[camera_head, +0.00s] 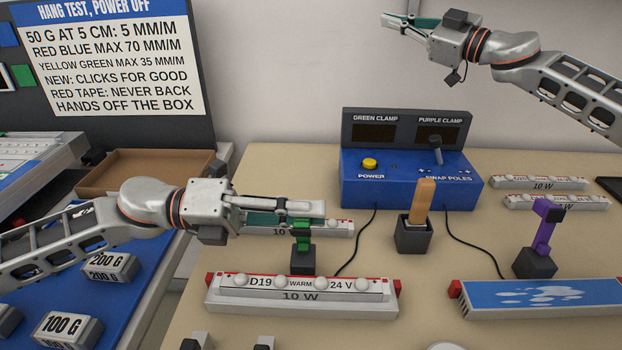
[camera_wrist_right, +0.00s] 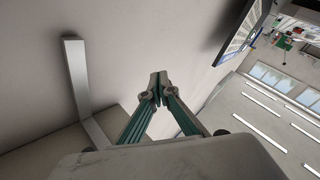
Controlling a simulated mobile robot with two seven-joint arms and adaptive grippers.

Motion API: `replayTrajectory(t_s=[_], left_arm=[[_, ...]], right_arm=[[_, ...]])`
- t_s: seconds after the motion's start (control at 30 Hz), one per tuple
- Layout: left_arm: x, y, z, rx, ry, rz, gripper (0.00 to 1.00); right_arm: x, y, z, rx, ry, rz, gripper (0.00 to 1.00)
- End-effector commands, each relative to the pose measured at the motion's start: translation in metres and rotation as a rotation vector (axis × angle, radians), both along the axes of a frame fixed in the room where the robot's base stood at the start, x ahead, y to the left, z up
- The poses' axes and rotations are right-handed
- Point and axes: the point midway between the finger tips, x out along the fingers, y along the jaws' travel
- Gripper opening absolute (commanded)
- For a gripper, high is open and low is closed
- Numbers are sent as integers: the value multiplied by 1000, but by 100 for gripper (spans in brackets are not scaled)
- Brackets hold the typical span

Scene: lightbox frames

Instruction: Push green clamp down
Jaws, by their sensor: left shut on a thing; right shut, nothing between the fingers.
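The green clamp (camera_head: 303,240) stands on a small dark block behind the middle of a white light bar marked D19 WARM 24 V (camera_head: 300,296). My left gripper (camera_head: 312,208) reaches in from the left and is shut on the upper part of the clamp. Its fingers hide the clamp's top, so I cannot tell exactly how far the clamp is tilted or lowered. My right gripper (camera_head: 386,22) is high up in front of the back wall, far from the clamp. In the right wrist view its fingertips (camera_wrist_right: 158,86) meet with nothing between them.
A blue control box (camera_head: 410,190) labelled green clamp and purple clamp stands at the back. A wooden-handled tool (camera_head: 423,195) stands in a dark holder. The purple clamp (camera_head: 545,230) is at the right, behind a blue-and-white panel (camera_head: 545,298). Another light bar lies behind my left gripper.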

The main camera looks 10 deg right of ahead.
Motion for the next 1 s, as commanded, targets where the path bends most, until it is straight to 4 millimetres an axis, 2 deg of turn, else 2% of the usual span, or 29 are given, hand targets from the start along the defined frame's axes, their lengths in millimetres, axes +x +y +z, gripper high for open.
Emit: replayTrajectory(t_s=[0.03, 0.2, 0.4, 0.5, 0.67, 0.8, 1.0], left_arm=[[0, 0, -2, 2, 2, 0, 0], [0, 0, -2, 2, 2, 0, 0], [0, 0, -2, 2, 2, 0, 0], [0, 0, -2, 2, 2, 0, 0], [0, 0, -2, 2, 2, 0, 0], [0, 0, -2, 2, 2, 0, 0], [0, 0, -2, 2, 2, 0, 0]], right_arm=[[-6, 23, 0, -27, 11, 68, 0], [-33, 86, -12, -137, 81, 280, 0], [-70, 139, -36, -288, 213, 486, 0], [-89, 156, -49, -369, 296, 570, 0], [-120, 174, -70, -499, 455, 670, 0], [-146, 180, -83, -606, 615, 724, 0], [-182, 180, -92, -741, 871, 739, 0]])
